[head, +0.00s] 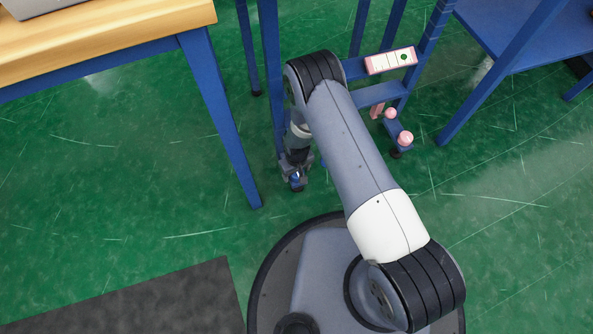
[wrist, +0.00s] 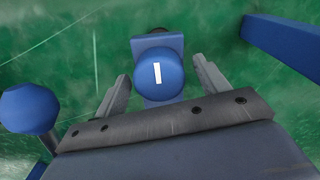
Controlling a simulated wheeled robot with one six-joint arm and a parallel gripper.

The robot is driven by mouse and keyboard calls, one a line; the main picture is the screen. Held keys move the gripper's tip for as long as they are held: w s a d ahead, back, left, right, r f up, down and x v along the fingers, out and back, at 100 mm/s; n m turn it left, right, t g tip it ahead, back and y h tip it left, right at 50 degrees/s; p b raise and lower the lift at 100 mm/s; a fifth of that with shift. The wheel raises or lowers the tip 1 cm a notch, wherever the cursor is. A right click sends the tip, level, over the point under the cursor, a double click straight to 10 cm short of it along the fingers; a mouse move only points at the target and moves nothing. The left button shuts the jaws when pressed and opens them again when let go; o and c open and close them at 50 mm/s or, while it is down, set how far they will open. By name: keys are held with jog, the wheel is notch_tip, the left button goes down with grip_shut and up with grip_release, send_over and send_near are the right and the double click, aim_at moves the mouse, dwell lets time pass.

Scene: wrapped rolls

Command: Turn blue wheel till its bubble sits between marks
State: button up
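The blue wheel (wrist: 158,82) is a round knob with a white stripe on top, on a blue bracket in the wrist view. My gripper (wrist: 162,69) is open, with one finger on each side of the wheel and gaps showing between. In the head view my gripper (head: 296,170) points down, low beside the blue frame, with a bit of blue at its tip. I see no blue wheel's bubble; my arm covers part of the frame. A pink-framed vial (head: 378,64) shows a green bubble near its right end.
A blue ball-shaped knob (wrist: 30,108) stands close by my gripper's left side in the wrist view. Two pink knobs (head: 405,138) sit on the frame right of my arm. A wooden-topped table (head: 110,35) stands left; open green floor lies below it.

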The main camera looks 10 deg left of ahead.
jog(key=c, duration=1)
jog(key=shift+o, duration=0.2)
jog(key=shift+m+b, duration=0.3)
jog(key=shift+m, duration=0.1)
jog(key=m+b, duration=0.2)
jog(key=m, duration=0.1)
jog(key=shift+w+f+m, duration=0.1)
jog(key=shift+m, duration=0.3)
jog(key=m+b, duration=0.2)
jog(key=m, duration=0.3)
jog(key=shift+d+m, duration=0.1)
jog(key=shift+m, duration=0.2)
jog(key=m+b, duration=0.1)
jog(key=m, duration=0.8)
jog(key=shift+d+b, duration=0.1)
jog(key=shift+b, duration=0.3)
jog(key=shift+m, duration=0.4)
